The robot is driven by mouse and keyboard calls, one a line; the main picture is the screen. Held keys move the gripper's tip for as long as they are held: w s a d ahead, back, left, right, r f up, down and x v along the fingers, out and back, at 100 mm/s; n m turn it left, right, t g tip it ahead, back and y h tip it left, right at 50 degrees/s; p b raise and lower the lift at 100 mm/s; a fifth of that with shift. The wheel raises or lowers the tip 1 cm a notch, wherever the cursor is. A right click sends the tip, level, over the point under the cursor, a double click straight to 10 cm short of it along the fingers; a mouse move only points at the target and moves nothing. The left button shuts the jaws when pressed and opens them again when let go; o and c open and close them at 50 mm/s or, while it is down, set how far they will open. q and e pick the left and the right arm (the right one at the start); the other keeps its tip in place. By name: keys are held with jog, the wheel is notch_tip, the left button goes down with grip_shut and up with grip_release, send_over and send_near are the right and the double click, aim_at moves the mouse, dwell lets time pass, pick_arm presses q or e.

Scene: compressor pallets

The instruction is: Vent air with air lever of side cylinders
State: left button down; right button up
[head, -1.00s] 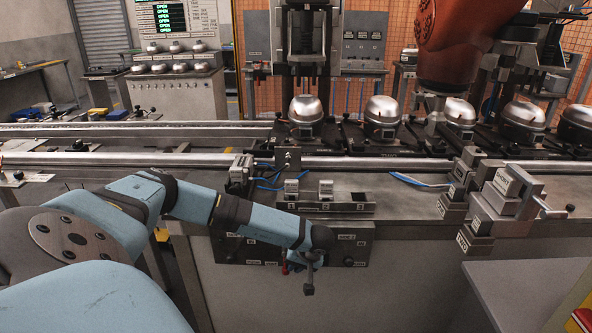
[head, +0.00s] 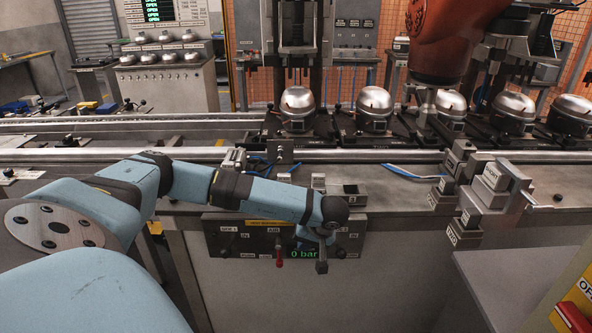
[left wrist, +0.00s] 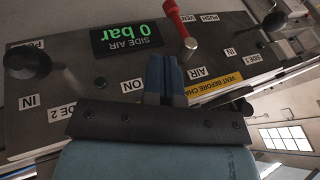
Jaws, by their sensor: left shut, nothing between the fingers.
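The red air lever (head: 279,251) hangs down on the front control panel (head: 216,243), and it also shows in the left wrist view (left wrist: 176,18), where the panel appears upside down. The side air display (head: 303,253) beside it reads 0 bar in green, also in the left wrist view (left wrist: 127,38). My left gripper (head: 322,262) is in front of the panel, to the right of the lever in the head view, and hides part of the panel. In the left wrist view its blue fingers (left wrist: 166,72) are shut and empty, close to the lever's metal pivot. My right gripper is not in view.
A yellow vent label (left wrist: 213,86) is near the lever. Black knobs (left wrist: 27,62) stick out of the panel. Above it are small metal blocks and a clamp with a handle (head: 497,185). Compressors (head: 298,108) stand on pallets behind. The floor before the panel is clear.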

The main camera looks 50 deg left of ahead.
pick_arm(q)
jog(key=v, duration=0.3)
jog(key=shift+f, duration=0.1)
dwell(0.5)
